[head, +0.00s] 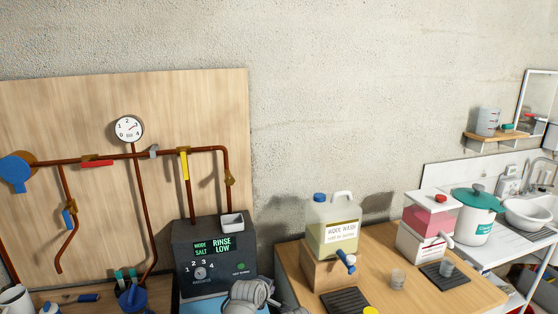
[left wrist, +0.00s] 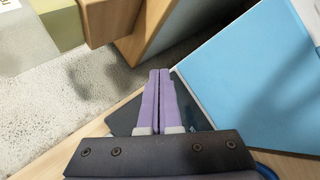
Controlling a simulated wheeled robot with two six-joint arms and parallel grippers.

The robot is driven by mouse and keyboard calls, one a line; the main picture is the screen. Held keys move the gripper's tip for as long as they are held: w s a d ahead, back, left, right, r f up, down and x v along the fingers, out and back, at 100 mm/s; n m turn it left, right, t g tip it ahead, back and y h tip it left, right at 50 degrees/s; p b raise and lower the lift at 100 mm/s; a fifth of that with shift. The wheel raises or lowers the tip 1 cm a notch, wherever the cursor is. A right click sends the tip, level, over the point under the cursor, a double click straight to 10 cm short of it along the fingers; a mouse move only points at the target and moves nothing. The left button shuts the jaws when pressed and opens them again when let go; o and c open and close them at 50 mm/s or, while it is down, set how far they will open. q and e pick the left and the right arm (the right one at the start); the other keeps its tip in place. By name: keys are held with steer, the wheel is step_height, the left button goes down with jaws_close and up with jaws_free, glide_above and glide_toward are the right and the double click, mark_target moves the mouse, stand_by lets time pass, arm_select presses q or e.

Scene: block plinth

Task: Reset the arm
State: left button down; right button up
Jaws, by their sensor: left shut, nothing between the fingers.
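My left gripper (left wrist: 159,74) shows in the left wrist view with its two purple fingers together and nothing between them. Its fingertips lie in front of a dark flat panel and a wooden edge, beside a light blue surface (left wrist: 252,80). I cannot tell the gap between the fingers and these surfaces. In the head view, grey parts of my arm show at the bottom centre, in front of the dark control box (head: 215,257). The fingers cannot be made out there. My right gripper is in neither view.
A wooden table (head: 388,245) right of the control box holds a jug (head: 333,228) on a wooden block (head: 318,275), a pink-filled dispenser (head: 428,222) and a clear cup (head: 397,279). Copper pipes with valves and a gauge (head: 129,129) run along the wooden backboard (head: 60,110). A sink (head: 530,212) stands far right.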

arm_select(q)
steer(key=s+a+f+m+g+y, duration=0.1)
steer(key=s+a+f+m+g, duration=0.3)
steer(key=s+a+m, duration=0.4)
steer(key=s+a+f+m+g+y, duration=0.2)
steer(key=s+a+f+m+g, duration=0.25)
steer(key=s, duration=0.55)
steer(key=s+d+f+m+b, duration=0.3)
steer(key=s+d+m+b, duration=0.1)
steer(key=d, duration=0.5)
steer(key=shift+s+f+g+y+b, duration=0.4)
steer(key=shift+s+g+b, duration=0.1)
steer(key=shift+s, duration=0.5)
steer(key=shift+a, duration=0.1)
stand_by(1.6)
